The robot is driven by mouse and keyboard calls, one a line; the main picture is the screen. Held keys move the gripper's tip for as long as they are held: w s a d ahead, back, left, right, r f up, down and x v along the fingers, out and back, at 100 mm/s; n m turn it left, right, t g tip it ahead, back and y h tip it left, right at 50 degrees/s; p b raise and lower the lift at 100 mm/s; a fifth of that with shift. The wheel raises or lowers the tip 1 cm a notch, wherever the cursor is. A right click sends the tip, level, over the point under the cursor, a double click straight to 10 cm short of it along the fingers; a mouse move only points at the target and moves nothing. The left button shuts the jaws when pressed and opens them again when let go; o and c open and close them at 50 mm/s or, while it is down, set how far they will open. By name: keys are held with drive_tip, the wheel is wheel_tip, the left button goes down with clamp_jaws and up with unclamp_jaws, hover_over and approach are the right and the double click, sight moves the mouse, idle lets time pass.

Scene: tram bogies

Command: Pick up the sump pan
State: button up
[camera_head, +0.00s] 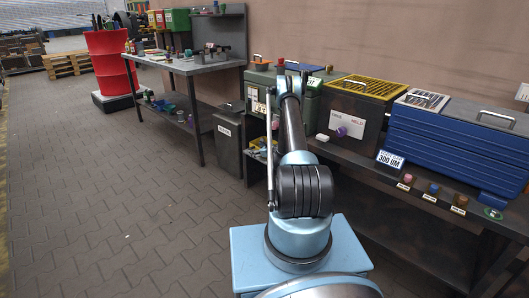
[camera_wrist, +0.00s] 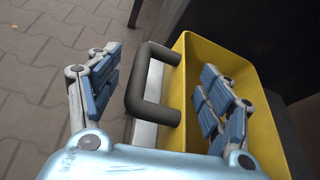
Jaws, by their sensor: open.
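In the wrist view, a yellow open pan (camera_wrist: 240,67) with a dark grey U-shaped handle (camera_wrist: 150,82) and a pale front panel appears to be the sump pan. My gripper (camera_wrist: 160,62) is open, with one blue-padded finger on each side of the handle. The left finger stands outside the pan over the paving, and the right finger is over the pan's inside. I see no clear contact with the handle. In the head view my arm hides the gripper.
A dark surface lies right of the pan. In the head view a bench carries a green case (camera_head: 310,97), a black box with a yellow grate (camera_head: 368,87) and a blue toolbox (camera_head: 450,140). A grey bin (camera_head: 229,143) stands left of my arm.

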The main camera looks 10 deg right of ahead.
drive_tip(key=shift+x, duration=0.95)
drive_tip(key=c, duration=1.5)
